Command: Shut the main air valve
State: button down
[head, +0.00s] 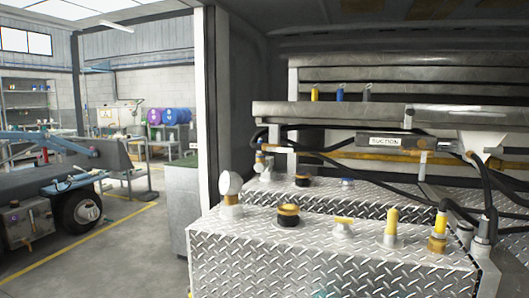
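No part is clearly marked as the main air valve, so I cannot tell which one it is. On the near diamond-plate tank (330,270) stand a flat yellow handle (344,220) and two upright yellow-topped fittings, one in the middle right (392,222) and one farther right (441,222). On the metal shelf above, small upright levers show in yellow (315,92), blue (339,95) and grey (366,93). A yellow pipe (345,154) runs below them near a "SUCTION" label (384,142). My gripper is not in view.
A white round-topped fitting (231,187) and a black cap with a yellow top (289,214) rise from the near tank. Black hoses (485,195) hang at the right. A wheeled machine (60,190) stands at the left. Open floor (115,245) lies between it and the tanks.

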aim_at(279, 150)
jog(key=u, duration=0.05)
jog(key=i, duration=1)
jog(key=z, duration=0.05)
